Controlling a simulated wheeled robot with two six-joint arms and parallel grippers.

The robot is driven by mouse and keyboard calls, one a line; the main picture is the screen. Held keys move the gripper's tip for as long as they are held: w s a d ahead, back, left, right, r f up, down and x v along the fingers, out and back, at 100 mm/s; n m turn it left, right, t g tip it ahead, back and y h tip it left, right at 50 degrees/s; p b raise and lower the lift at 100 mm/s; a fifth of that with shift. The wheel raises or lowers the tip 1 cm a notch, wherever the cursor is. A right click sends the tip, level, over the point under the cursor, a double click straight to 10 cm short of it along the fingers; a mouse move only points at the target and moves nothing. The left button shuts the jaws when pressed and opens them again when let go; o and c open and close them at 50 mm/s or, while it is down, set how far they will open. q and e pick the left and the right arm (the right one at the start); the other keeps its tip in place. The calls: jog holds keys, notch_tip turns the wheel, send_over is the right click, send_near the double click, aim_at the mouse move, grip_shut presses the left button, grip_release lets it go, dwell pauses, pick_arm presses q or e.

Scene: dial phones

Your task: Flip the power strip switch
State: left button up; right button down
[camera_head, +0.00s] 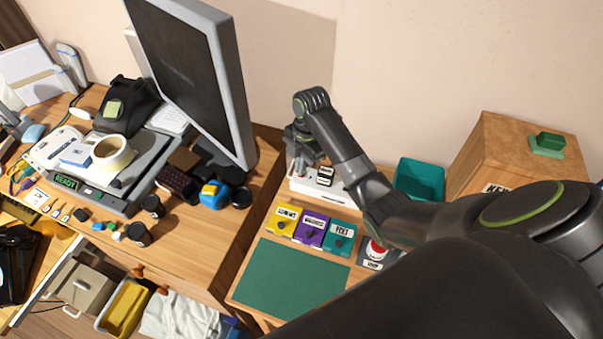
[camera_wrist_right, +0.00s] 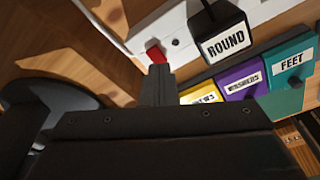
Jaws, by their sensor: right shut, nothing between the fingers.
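The white power strip (camera_head: 335,191) lies at the back of the right-hand table; it also shows in the wrist view (camera_wrist_right: 133,38). Its red switch (camera_wrist_right: 155,53) is at the strip's end in the wrist view. My right gripper (camera_wrist_right: 157,72) is shut and empty, with its tips right at the red switch; I cannot tell whether they touch. In the head view the right gripper (camera_head: 298,168) points down over the strip's left end. A black plug labelled ROUND (camera_wrist_right: 222,40) sits on the strip beside the switch. The left gripper is not in view.
Yellow (camera_head: 284,220), purple (camera_head: 311,231) and teal (camera_head: 340,238) labelled boxes stand in front of the strip. A red button (camera_head: 376,250) and a teal bin (camera_head: 419,178) are to the right. The green mat (camera_head: 290,280) is clear. A monitor (camera_head: 190,70) rises to the left.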

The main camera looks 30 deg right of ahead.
jog(key=shift+s+f+b, duration=0.1)
jog(key=shift+f+b, duration=0.2)
jog(key=shift+f, duration=0.35)
jog(key=shift+r+p, duration=0.7)
jog(key=shift+p, duration=0.2)
notch_tip(320, 180, up, 6)
jog(key=p, duration=0.6)
jog(key=shift+f, duration=0.2)
